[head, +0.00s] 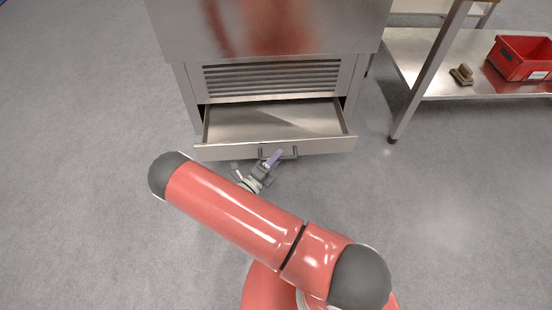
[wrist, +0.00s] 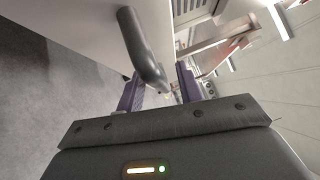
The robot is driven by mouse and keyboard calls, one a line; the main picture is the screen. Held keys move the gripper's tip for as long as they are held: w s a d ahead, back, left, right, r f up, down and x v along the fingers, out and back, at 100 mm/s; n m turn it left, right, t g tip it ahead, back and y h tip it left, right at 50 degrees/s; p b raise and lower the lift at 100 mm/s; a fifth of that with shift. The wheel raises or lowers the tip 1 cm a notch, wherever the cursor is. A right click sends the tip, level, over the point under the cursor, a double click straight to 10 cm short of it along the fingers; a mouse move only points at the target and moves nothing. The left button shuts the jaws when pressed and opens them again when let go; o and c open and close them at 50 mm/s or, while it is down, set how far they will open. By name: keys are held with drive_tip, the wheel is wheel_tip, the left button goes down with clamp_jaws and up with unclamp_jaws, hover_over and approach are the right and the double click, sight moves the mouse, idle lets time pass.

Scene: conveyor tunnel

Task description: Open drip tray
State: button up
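The drip tray (head: 212,125) is a shallow metal drawer low in the steel machine. It is pulled partway out, and its inside shows empty. A dark bar handle (head: 291,156) is on its front panel (head: 325,147). My gripper (head: 273,158) is at the handle's left part in the head view. In the wrist view, the purple fingers of my gripper (wrist: 159,88) stand apart, with the end of the dark handle (wrist: 138,45) between them. A gap shows between the handle and the right finger. Contact with the left finger cannot be told.
The steel machine (head: 270,30) with a louvred panel (head: 272,78) stands above the tray. A metal bench (head: 430,65) at right has a lower shelf holding a red bin (head: 522,58) and a small brown-topped item (head: 462,74). The grey floor around the tray is clear.

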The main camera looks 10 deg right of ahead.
drive_tip(key=v, duration=0.7)
drive_tip(key=shift+s+a, duration=0.2)
drive_tip(key=shift+a, duration=0.1)
drive_tip(key=s+d+r+m+g+y, duration=0.2)
drive_tip(key=d+r+m+g, duration=0.15)
drive_tip(key=r+m, duration=0.45)
drive_tip(key=s+d+r+m+g+y+p, duration=0.1)
drive_tip(key=s+d+r+m+g+y, duration=0.1)
drive_tip(key=r+m+g, duration=0.45)
drive_tip(key=s+d+r+m+g+y, duration=0.1)
drive_tip(key=d+r+m+g+y, duration=0.15)
drive_tip(key=r+m, duration=0.65)
drive_tip(key=s+r+m+t+y+p, duration=0.1)
drive_tip(key=s+r+m+t+y, duration=0.2)
drive_tip(key=s+r+m, duration=0.4)
drive_tip(key=s+d+r+m+t+y, duration=0.1)
drive_tip(key=s+r+m+t+y, duration=0.2)
drive_tip(key=s+r+m+y, duration=0.3)
wheel_tip(320, 180, up, 6)
drive_tip(key=s+m, duration=0.1)
drive_tip(key=m, duration=0.4)
drive_tip(key=shift+d+p, duration=0.25)
drive_tip(key=shift+p, duration=0.15)
drive_tip(key=shift+d+m, duration=0.15)
drive_tip(key=shift+m, duration=0.1)
